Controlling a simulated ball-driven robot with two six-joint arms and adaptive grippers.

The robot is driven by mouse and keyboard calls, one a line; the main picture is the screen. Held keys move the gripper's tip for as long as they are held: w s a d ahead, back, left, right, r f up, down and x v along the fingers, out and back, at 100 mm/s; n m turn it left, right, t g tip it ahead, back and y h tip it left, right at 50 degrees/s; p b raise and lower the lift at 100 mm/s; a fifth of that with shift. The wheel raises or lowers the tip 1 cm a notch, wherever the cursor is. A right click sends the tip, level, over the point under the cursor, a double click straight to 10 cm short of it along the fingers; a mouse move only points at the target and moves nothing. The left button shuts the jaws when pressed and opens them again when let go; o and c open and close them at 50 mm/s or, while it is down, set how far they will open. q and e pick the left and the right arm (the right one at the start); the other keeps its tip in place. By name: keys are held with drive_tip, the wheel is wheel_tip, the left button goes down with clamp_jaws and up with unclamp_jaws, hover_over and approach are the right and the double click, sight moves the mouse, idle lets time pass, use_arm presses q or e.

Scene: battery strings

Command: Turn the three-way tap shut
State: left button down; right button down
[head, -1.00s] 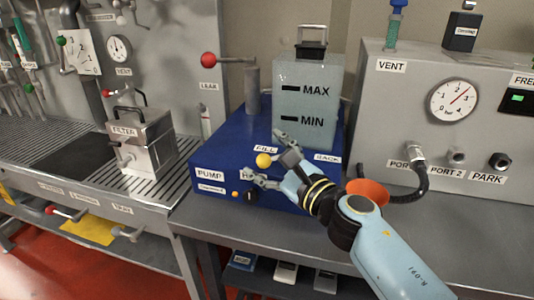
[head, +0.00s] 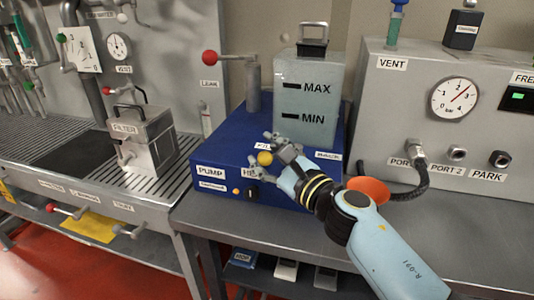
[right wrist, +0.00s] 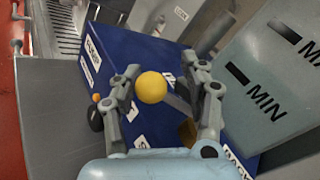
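The tap's yellow ball knob (head: 264,158) is at the front of the blue pump box (head: 218,150), among labels partly covered by my gripper. My right gripper (head: 260,152) reaches in from the lower right, with one finger on the far side of the knob and one on the near side. In the right wrist view the yellow knob (right wrist: 151,87) sits between the two fingers of the right gripper (right wrist: 164,78), closer to the left finger. A gap shows on the right, so the fingers are open. The tap body is mostly hidden. My left gripper is not in view.
A clear tank (head: 306,98) marked MAX and MIN stands behind the knob. A red-knobbed lever (head: 210,58) rises at the back left. An orange funnel (head: 368,190) and black hose (head: 412,193) lie near my right arm. The bench front (head: 250,225) is clear.

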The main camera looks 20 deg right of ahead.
drive_tip(key=shift+f, duration=0.1)
idle(0.3)
drive_tip(key=y, duration=0.1)
drive_tip(key=n+g+y+b, duration=0.1)
drive_tip(key=s+n+y, duration=0.1)
drive_tip(key=shift+s+d+f+b, duration=0.1)
drive_tip(key=shift+d+f+b, duration=0.05)
drive_tip(key=shift+d+b, duration=0.15)
drive_tip(key=shift+s+n+g+y, duration=0.2)
drive_tip(key=shift+n+g+y, duration=0.1)
drive_tip(key=shift+g+y, duration=0.15)
drive_tip(key=shift+a+r, duration=0.1)
drive_tip(key=shift+r, duration=0.1)
drive_tip(key=c, duration=1.2)
unclamp_jaws()
drive_tip(key=shift+c, duration=0.2)
drive_tip(key=o, duration=0.7)
drive_tip(key=shift+d, duration=0.5)
drive_tip(key=shift+c, duration=0.2)
drive_tip(key=shift+o, duration=0.3)
drive_tip(key=shift+a, duration=0.3)
drive_tip(key=shift+s, duration=0.1)
